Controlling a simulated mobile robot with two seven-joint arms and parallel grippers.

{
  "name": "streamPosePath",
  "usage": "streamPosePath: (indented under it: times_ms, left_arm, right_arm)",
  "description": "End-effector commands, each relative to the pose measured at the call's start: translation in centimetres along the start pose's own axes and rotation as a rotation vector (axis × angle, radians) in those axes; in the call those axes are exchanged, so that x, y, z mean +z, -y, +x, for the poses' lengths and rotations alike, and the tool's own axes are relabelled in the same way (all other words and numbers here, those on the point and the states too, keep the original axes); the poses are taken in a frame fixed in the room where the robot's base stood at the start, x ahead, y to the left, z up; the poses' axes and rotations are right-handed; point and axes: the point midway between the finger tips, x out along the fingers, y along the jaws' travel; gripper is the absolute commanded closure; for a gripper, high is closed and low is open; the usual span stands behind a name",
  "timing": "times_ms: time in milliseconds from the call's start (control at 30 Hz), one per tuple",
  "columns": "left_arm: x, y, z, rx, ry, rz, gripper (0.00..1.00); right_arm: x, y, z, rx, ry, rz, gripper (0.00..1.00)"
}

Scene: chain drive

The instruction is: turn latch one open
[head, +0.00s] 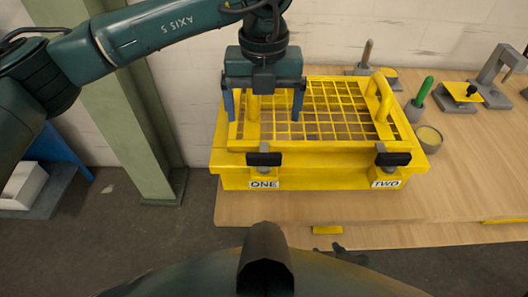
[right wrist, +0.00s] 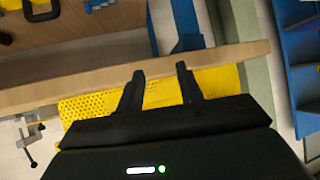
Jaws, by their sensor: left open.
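Latch one (head: 264,159) is a black bar lying crosswise on a grey pivot at the front left of the yellow guard, above the label ONE (head: 264,184). My left gripper (head: 264,112) hangs above and behind it, over the grid. Its blue fingers are wide apart, on either side of the guard's left handle (head: 253,108), and I see no contact. In the right wrist view my right gripper (right wrist: 160,80) has its two black fingers apart with nothing between them, near the table edge. The right gripper does not show in the head view.
Latch two (head: 393,159) is a similar black bar at the front right. The yellow grid guard (head: 330,118) has a right handle (head: 380,96). Right of it stand a green-handled tool (head: 424,91) and grey fixtures (head: 455,98). The wooden table (head: 460,180) is clear at front right.

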Motion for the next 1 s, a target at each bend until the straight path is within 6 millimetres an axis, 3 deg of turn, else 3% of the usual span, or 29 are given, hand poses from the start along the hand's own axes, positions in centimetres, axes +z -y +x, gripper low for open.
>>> streamPosePath:
  times_ms: [600, 800, 1000]
  left_arm:
    - [-0.2, 0.1, 11.0, -0.003, -0.008, 0.004, 0.09]
    - [-0.2, 0.1, 12.5, -0.004, -0.006, 0.006, 0.09]
    - [-0.2, 0.2, 12.6, -0.005, -0.005, 0.006, 0.09]
  right_arm:
    - [0.6, 0.0, -1.1, 0.014, 0.056, 0.021, 0.64]
    - [0.2, -0.2, -1.0, 0.016, 0.051, 0.014, 0.64]
    - [-0.1, -0.4, -0.8, 0.017, 0.043, 0.008, 0.64]
